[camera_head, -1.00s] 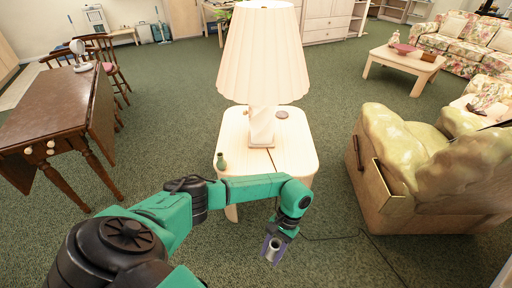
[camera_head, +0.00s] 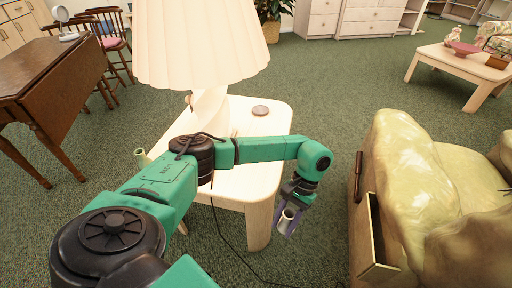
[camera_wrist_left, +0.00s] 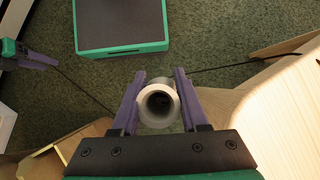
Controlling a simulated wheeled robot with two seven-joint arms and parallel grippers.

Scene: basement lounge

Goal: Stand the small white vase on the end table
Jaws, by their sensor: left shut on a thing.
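My left gripper (camera_head: 289,218) is shut on the small white vase (camera_head: 287,215) and holds it in the air over the carpet, beside the right side of the end table (camera_head: 268,127). In the left wrist view the vase (camera_wrist_left: 159,103) shows its round open mouth between the purple fingers of the left gripper (camera_wrist_left: 159,88). The pale end table (camera_wrist_left: 262,118) fills the right side there. My right gripper (camera_wrist_left: 34,58) shows only partly at the left edge of the wrist view, and its jaw opening is unclear.
The table's right part is bare. A yellow-green armchair (camera_head: 405,190) stands to the right. A cord (camera_head: 222,236) runs along the floor.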

